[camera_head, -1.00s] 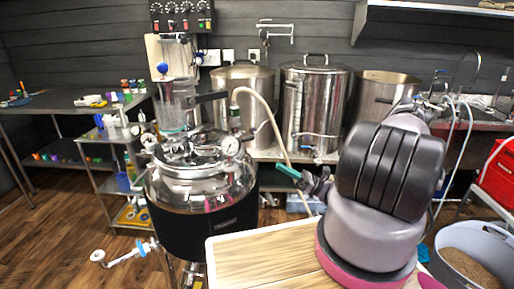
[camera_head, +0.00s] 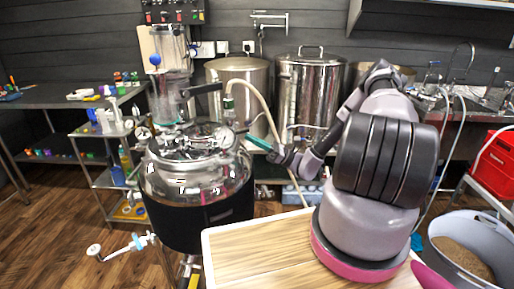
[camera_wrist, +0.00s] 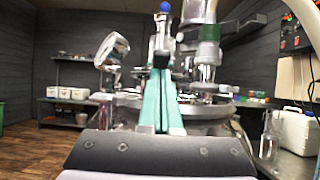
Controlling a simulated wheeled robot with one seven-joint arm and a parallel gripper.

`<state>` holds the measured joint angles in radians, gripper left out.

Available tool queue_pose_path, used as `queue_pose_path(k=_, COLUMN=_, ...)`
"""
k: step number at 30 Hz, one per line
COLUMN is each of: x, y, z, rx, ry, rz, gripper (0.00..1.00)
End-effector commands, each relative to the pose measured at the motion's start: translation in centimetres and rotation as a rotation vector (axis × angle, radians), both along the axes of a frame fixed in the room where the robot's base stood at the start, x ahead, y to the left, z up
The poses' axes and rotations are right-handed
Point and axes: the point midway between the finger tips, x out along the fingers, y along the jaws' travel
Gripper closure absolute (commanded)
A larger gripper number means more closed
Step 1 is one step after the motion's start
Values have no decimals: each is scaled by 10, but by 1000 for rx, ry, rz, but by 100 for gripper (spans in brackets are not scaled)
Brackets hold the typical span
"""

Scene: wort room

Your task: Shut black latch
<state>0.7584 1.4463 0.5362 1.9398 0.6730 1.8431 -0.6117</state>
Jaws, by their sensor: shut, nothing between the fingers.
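The black latch (camera_head: 203,88) is a dark lever sticking out to the right from the clear column (camera_head: 168,95) above the steel vessel (camera_head: 198,180). In the wrist view, a dark part that looks like the latch (camera_wrist: 161,54) points toward me just beyond the fingertips. My gripper (camera_head: 249,137) has teal fingers. It is right of the column and lower than the latch in the head view, apart from it. In the wrist view, my gripper (camera_wrist: 160,75) has its fingers together and empty. The exact gap to the latch is hard to tell.
A pale hose (camera_head: 264,103) arches just behind my gripper. Large steel pots (camera_head: 310,90) stand behind on a bench. A wooden-topped table (camera_head: 250,250) is in front. A grain bucket (camera_head: 470,235) and red crate (camera_head: 495,165) are at right.

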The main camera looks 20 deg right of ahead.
Motion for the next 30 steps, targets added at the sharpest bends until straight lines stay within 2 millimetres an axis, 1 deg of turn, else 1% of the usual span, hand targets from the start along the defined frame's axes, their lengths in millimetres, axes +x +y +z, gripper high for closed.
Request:
queue_pose_path(k=3, x=0, y=1, z=3, rx=0, ry=0, rz=0, gripper=100)
queue_pose_path(k=14, x=0, y=1, z=4, rx=-5, ry=0, rz=0, gripper=100)
queue_pose_path(k=30, x=0, y=1, z=13, rx=-97, ry=30, rz=3, gripper=100)
